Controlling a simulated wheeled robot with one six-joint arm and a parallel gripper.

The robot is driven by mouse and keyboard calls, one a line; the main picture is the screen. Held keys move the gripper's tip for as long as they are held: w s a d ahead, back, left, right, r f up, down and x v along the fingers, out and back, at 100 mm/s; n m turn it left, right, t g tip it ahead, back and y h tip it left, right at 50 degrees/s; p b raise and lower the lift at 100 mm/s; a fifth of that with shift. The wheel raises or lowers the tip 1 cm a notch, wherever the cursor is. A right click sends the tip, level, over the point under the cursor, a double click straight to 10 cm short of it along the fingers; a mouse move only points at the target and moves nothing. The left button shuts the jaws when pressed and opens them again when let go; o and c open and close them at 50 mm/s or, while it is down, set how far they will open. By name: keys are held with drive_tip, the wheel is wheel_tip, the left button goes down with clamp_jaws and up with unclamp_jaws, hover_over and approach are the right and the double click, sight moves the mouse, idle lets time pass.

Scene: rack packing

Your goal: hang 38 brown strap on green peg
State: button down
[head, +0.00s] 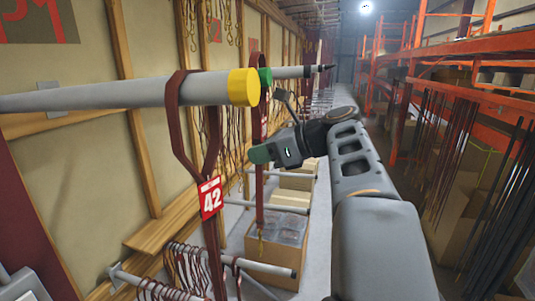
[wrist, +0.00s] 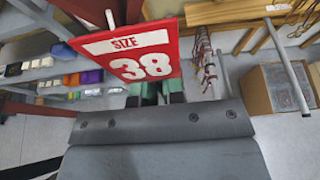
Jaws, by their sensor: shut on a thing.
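The brown strap (head: 259,190) with a red tag reading 38 (wrist: 132,62) is in my gripper (head: 262,154); the tag shows large in the wrist view. My gripper, with green fingertips, is shut on the strap and also shows in the wrist view (wrist: 160,92), partly behind the tag. The green peg tip (head: 265,77) is behind the nearer peg in the head view. The strap's upper loop rises beside this tip, its top slightly above it. I cannot tell whether the loop is around the peg or only beside it.
A nearer grey peg (head: 120,92) with a yellow tip (head: 243,87) carries a brown strap tagged 42 (head: 210,198). Lower rails hold several straps (head: 165,287). A cardboard box (head: 275,255) stands on the floor below. Orange shelving (head: 400,50) lines the right.

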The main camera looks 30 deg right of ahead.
drive_tip(key=shift+f+b+x, duration=0.1)
drive_tip(key=shift+b+x, duration=0.2)
drive_tip(key=shift+x, duration=1)
drive_tip(key=shift+f+b+x, duration=0.15)
drive_tip(key=shift+b+x, duration=0.1)
drive_tip(key=shift+x, duration=1.05)
drive_tip(key=shift+d, duration=0.1)
drive_tip(key=c, duration=1.1)
unclamp_jaws()
drive_tip(key=shift+s, duration=0.15)
drive_tip(key=b+v, duration=0.1)
drive_tip(key=v, duration=1.2)
drive_tip(key=shift+s+d+r, duration=0.1)
drive_tip(key=shift+s+d, duration=0.1)
drive_tip(key=shift+s, duration=0.05)
